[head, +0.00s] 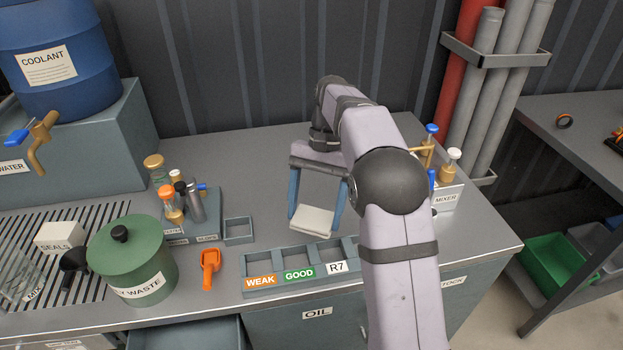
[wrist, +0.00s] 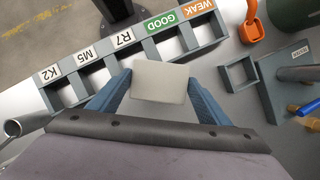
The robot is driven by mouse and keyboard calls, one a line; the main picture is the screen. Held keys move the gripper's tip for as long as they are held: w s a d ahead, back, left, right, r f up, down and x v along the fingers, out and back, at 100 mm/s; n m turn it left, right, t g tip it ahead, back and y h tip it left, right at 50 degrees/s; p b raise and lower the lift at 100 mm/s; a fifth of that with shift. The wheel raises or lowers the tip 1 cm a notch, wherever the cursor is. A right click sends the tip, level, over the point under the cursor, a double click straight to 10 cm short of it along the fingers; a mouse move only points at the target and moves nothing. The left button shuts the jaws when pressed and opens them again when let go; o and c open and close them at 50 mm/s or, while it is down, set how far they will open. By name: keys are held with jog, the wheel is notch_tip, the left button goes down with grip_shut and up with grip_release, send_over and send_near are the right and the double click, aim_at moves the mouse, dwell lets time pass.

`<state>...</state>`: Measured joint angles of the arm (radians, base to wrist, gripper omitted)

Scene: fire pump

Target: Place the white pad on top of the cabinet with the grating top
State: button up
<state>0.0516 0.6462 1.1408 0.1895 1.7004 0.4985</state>
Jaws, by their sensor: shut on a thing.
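The white pad (head: 312,219) is a flat, pale square held between the two blue fingers of my gripper (head: 314,222), above the counter and behind the labelled tray. In the wrist view the pad (wrist: 160,82) sits between the fingertips (wrist: 160,88), with the tray just beyond it. My gripper is shut on the pad. The cabinet with the grating top (head: 100,290) is at the left of the head view, its dark slots partly covered by things standing on it. My gripper is well to its right.
The labelled tray (head: 290,283) has several compartments. On the grating stand a SEALS box (head: 60,237), a green waste pot (head: 130,262), a black funnel and glassware. An orange scoop (head: 209,266), a small square tray (head: 238,230) and a bottle rack (head: 190,228) lie between. A coolant drum (head: 55,50) stands behind.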

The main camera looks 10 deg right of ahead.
jog(key=w+a+r+m+t+p, duration=0.2)
jog(key=w+a+m+t+p, duration=0.2)
jog(key=w+a+m, duration=0.3)
jog(key=w+a+r+m+t+p, duration=0.2)
jog(key=w+a+m+t+p, duration=0.2)
jog(key=w+m, duration=1.1)
jog(key=shift+a+m+h+p, duration=0.3)
jog(key=shift+a+m+p, duration=1)
jog(key=shift+a+m, duration=0.35)
jog(key=shift+f+p, duration=1.4)
jog(key=shift+f, duration=3.6)
jog(key=o, duration=1.1)
jog(key=shift+f, duration=0.1)
